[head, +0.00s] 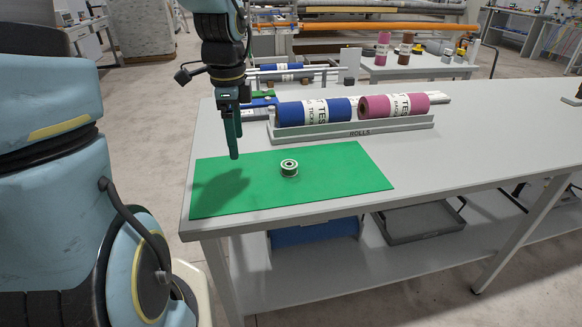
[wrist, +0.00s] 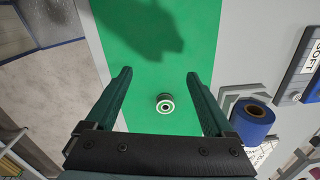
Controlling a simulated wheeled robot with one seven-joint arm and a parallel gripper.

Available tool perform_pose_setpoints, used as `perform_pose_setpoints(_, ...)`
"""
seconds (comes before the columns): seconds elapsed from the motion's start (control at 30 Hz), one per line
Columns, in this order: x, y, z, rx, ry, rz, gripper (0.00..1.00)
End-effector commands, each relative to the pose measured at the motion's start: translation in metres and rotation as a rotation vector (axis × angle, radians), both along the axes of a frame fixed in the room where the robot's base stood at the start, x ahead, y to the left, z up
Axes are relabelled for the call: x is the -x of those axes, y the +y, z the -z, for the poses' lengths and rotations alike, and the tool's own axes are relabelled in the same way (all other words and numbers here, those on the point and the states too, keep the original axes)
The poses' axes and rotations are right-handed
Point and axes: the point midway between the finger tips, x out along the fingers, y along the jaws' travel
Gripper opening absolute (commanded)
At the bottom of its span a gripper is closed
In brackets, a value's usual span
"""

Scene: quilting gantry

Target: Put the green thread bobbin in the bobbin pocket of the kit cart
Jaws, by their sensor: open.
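The green thread bobbin (head: 289,168) stands upright on the green mat (head: 345,165), with pale rims and a dark centre hole. It also shows in the wrist view (wrist: 165,104), between the two fingers and apart from them. My gripper (head: 234,153) points down above the left part of the mat, left of the bobbin, open and empty. In the wrist view my gripper's fingers (wrist: 159,75) are spread wide. I cannot make out the kit cart or its bobbin pocket in these views.
A grey rolls tray (head: 400,125) with a blue roll (head: 313,111) and a pink roll (head: 394,105) stands behind the mat. The grey table (head: 480,145) is clear to the right. A dark tray (head: 420,222) is on the lower shelf.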

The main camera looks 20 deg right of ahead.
Motion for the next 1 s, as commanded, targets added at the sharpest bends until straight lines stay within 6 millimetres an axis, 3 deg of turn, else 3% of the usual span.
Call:
perform_pose_setpoints(0.03, -0.001, -0.018, -0.002, -0.006, 0.007, 0.167, 0.87)
perform_pose_setpoints(0.2, 0.0, -0.068, -0.011, -0.025, 0.024, 0.724, 0.87)
perform_pose_setpoints(0.4, 0.006, -0.106, -0.019, -0.032, 0.033, 1.154, 0.87)
perform_pose_setpoints(0.57, 0.008, -0.116, -0.017, -0.034, 0.037, 1.276, 0.87)
perform_pose_setpoints(0.8, 0.008, -0.117, 0.018, -0.033, 0.039, 1.284, 0.87)
perform_pose_setpoints(1.0, 0.008, -0.117, 0.035, -0.034, 0.037, 1.28, 0.87)
